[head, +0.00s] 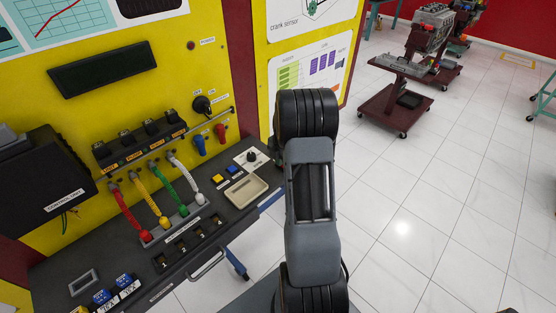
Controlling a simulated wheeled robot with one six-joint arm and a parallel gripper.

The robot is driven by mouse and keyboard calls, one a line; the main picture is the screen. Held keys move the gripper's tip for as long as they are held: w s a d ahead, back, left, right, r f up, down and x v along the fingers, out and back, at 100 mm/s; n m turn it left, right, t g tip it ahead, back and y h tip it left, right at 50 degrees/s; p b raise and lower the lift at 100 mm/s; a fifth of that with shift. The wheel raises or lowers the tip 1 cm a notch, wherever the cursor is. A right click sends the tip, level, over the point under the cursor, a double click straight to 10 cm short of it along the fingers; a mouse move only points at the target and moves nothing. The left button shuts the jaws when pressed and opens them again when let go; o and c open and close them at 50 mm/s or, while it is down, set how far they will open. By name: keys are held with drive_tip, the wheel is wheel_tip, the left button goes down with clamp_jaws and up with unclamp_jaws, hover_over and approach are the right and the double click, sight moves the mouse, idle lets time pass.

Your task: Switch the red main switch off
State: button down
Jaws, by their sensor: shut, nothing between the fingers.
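A small red switch or handle (220,132) is on the lower right of the yellow panel (232,75). It sits to the right of a similar blue one (199,145). It is too small to tell whether it is on or off. A black rotary knob (203,105) with small lettering is just above them. My arm stands upright in the middle of the view, to the right of the red part and apart from it in the picture. My gripper is not in view.
Below the panel is a dark shelf (225,207) with red, yellow, green and white cables, buttons and a beige tray (246,190). A black control unit (50,185) juts out at left. A wheeled engine stand (400,105) is at back right. White floor (440,200) is open at right.

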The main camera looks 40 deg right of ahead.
drive_tip(key=shift+s+d, duration=0.2)
drive_tip(key=shift+s, duration=0.1)
drive_tip(key=shift+s+r, duration=0.2)
drive_tip(key=shift+s, duration=0.35)
wheel_tip(320, 180, up, 14)
drive_tip(key=w, duration=0.2)
idle(0.4)
drive_tip(key=shift+a+f, duration=0.1)
idle(0.5)
